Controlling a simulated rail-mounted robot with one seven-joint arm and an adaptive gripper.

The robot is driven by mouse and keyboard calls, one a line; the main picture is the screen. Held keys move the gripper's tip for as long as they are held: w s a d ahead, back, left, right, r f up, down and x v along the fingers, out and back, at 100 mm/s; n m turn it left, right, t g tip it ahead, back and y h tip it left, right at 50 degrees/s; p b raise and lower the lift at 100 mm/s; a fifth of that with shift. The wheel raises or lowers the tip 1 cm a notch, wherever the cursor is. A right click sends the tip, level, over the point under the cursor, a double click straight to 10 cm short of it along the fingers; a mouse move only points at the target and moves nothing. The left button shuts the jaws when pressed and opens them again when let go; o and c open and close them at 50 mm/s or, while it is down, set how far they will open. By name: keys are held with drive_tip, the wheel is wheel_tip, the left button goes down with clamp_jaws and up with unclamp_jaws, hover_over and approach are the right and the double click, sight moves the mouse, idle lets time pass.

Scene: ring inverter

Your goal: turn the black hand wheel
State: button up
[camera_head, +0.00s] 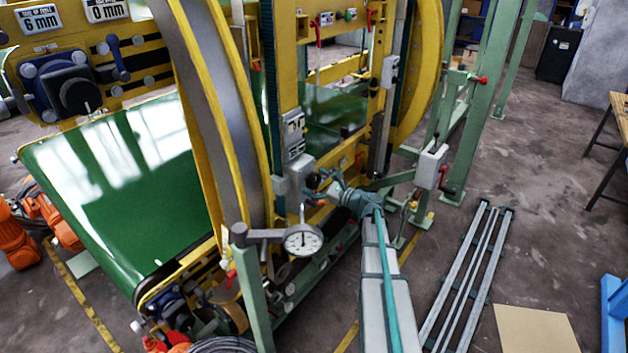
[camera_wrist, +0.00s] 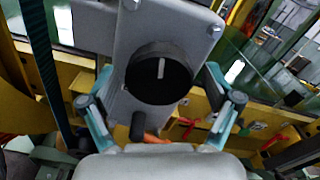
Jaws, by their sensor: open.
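The black hand wheel (camera_wrist: 158,75) is a round black knob with a pale mark, on the face of a grey box (camera_wrist: 195,30) in the wrist view. In the head view it is a small dark shape (camera_head: 313,181) beside the grey box on the yellow frame, partly hidden. My gripper (camera_wrist: 160,88) has its teal fingers spread, one on each side of the wheel's lower part. A gap shows between each finger and the wheel. In the head view my gripper (camera_head: 326,187) is close in front of the wheel.
A round dial gauge (camera_head: 303,240) on a green post stands just left of my arm. A dark handle (camera_wrist: 138,126) lies below the wheel.

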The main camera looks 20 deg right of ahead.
drive_tip(key=shift+w+a, duration=0.1)
drive_tip(key=shift+w, duration=0.05)
drive_tip(key=c, duration=1.1)
drive_tip(key=n+b, duration=0.1)
drive_tip(key=b, duration=0.3)
drive_tip(key=shift+f+n, duration=0.3)
drive_tip(key=shift+f, duration=0.05)
drive_tip(key=shift+c, duration=0.2)
drive_tip(key=n+b, duration=0.3)
drive_tip(key=b, duration=0.2)
drive_tip(key=shift+b, duration=0.4)
drive_tip(key=shift+r+n+b, duration=0.3)
drive_tip(key=shift+n+b, duration=0.25)
drive_tip(key=shift+n, duration=0.05)
drive_tip(key=o, duration=1.1)
drive_tip(key=shift+r, duration=0.1)
